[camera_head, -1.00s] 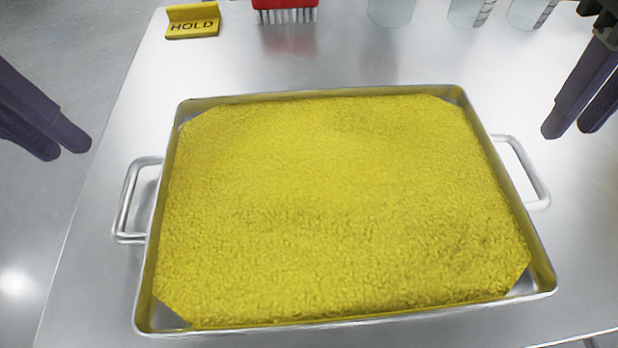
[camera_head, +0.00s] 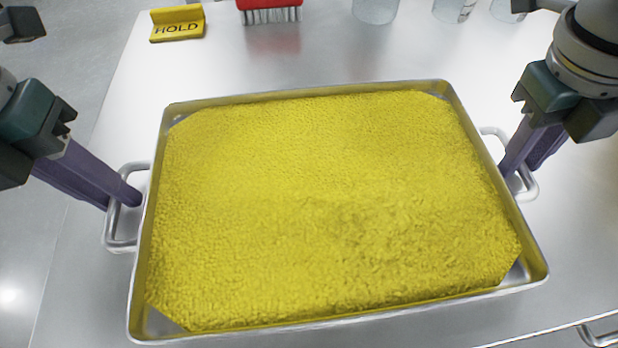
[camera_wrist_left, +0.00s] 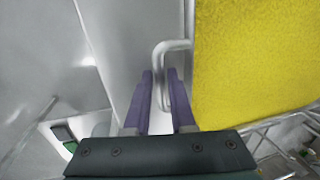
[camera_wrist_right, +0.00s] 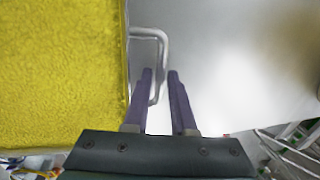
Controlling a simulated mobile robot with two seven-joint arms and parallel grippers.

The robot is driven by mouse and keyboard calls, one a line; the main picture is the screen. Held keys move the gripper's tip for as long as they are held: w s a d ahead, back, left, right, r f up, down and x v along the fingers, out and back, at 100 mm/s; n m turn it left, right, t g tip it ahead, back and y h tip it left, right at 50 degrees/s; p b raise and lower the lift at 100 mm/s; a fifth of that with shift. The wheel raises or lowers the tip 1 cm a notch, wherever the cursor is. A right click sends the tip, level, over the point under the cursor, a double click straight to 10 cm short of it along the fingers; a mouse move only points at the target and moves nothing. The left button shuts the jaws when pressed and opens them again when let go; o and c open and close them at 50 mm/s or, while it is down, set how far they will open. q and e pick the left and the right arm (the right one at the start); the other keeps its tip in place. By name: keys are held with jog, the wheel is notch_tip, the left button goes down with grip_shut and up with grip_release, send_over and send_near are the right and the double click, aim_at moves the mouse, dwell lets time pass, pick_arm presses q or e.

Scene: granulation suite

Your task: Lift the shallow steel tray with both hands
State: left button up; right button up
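The shallow steel tray (camera_head: 340,318) lies on the steel table, filled with yellow granules (camera_head: 330,200). It has a left handle (camera_head: 117,243) and a right handle (camera_head: 529,190). My left gripper (camera_head: 118,202) is at the left handle, fingers apart, one on each side of the bar; this also shows in the left wrist view (camera_wrist_left: 163,75). My right gripper (camera_head: 519,170) is at the right handle. In the right wrist view (camera_wrist_right: 159,72) its fingers are apart with the bar between them. Finger contact with either bar cannot be told.
A yellow HOLD sign (camera_head: 177,24) and a red brush (camera_head: 270,10) are behind the tray at the table's (camera_head: 330,60) back. Several clear beakers (camera_head: 375,10) stand back right. The table's left edge runs close to the left handle.

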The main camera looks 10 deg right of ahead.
pick_arm(q)
grip_shut()
pick_arm(e)
grip_shut()
pick_arm(q)
jog(key=shift+r, duration=0.1)
pick_arm(e)
jog(key=shift+r, duration=0.1)
dwell(0.8)
